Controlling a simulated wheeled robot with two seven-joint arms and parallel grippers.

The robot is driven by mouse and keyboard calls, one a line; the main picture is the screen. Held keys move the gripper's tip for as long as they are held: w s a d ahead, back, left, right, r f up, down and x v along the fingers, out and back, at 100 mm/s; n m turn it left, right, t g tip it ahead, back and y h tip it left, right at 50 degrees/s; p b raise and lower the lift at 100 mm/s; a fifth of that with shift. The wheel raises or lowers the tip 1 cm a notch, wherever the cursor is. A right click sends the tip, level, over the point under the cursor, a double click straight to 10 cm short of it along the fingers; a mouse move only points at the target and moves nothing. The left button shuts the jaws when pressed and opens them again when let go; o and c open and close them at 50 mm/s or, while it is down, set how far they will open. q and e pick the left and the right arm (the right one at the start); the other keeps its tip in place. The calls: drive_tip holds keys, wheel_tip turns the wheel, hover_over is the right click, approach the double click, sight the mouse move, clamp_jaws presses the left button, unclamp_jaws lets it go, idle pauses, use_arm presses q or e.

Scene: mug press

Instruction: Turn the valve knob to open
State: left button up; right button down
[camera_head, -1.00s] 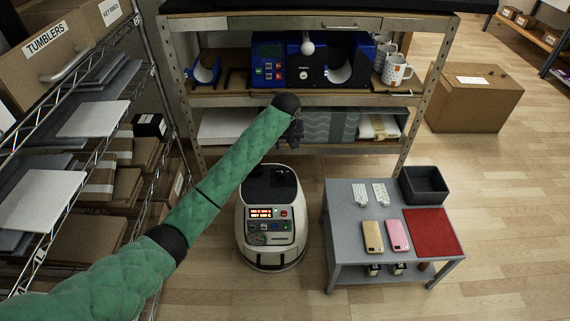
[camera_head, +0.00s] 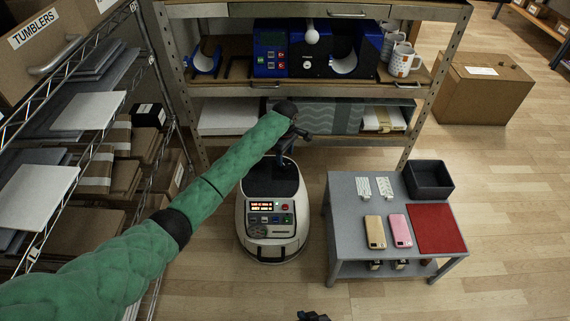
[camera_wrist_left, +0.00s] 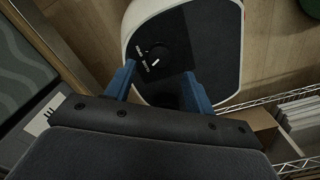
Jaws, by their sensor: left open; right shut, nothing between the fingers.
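The valve knob (camera_wrist_left: 157,56) is a small dark round dial with a white mark, set in the black top of the white floor machine (camera_head: 268,222). White lettering sits beside it in the left wrist view. I cannot make the knob out in the head view. My left gripper (camera_head: 284,160) is above the back of the machine's top. In the left wrist view its blue fingers (camera_wrist_left: 157,86) are open and apart, with the knob showing beyond the gap between them; nothing is held. My right gripper (camera_head: 313,316) only just shows at the bottom edge, shut and empty.
A grey table (camera_head: 344,218) with phones, a red mat (camera_head: 436,229) and a dark bin (camera_head: 429,180) stands right of the machine. A wire rack (camera_head: 150,75) stands left. A workbench shelf (camera_head: 300,90) with a blue press is behind. Floor in front is clear.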

sight(285, 166)
use_arm(q)
drive_tip(key=shift+f, duration=2.7)
drive_tip(key=c, duration=1)
